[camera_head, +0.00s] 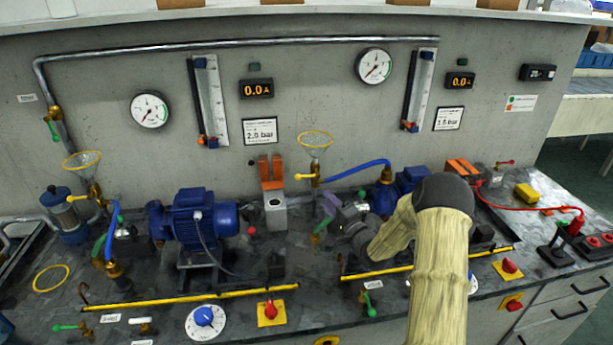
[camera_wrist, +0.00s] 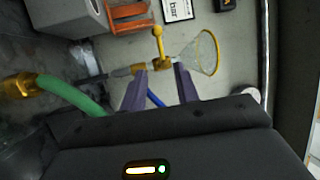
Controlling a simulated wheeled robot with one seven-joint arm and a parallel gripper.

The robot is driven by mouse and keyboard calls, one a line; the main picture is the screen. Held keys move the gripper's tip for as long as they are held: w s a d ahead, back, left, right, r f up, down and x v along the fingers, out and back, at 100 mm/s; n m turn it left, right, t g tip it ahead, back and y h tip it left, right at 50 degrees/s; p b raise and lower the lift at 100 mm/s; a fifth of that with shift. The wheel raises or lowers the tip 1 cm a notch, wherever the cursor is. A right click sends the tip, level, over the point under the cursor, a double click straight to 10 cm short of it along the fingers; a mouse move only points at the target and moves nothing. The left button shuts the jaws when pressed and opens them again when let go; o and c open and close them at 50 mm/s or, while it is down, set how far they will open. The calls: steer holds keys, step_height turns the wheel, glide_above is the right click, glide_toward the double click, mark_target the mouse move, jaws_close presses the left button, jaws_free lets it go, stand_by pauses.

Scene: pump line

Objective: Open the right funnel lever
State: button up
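The right funnel (camera_head: 316,143) has a yellow rim and a clear mesh-like cone. It stands on a brass valve in front of the grey wall, and also shows in the wrist view (camera_wrist: 205,52). Its yellow lever (camera_head: 303,177) sticks out sideways to the left from the valve, across the funnel's upright axis. In the wrist view the lever (camera_wrist: 158,42) points up the picture and ends in a round knob. My gripper (camera_wrist: 160,70) is open, its two purple fingers apart and empty, with tips close to the valve below the lever. Contact cannot be told.
A blue hose (camera_head: 358,168) runs right from the valve. An orange-topped grey block (camera_head: 272,190) stands left of it. A green hose (camera_wrist: 75,95) with a brass fitting lies near my gripper. A left funnel (camera_head: 82,160) and a blue pump (camera_head: 200,220) stand farther left.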

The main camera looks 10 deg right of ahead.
mark_target(307, 176)
steer(key=p+x, duration=0.1)
steer(key=x, duration=1.1)
steer(key=shift+w+a+r, duration=0.1)
steer(key=shift+w+a, duration=0.05)
steer(key=shift+w, duration=0.05)
steer(key=shift+c, duration=0.4)
jaws_close()
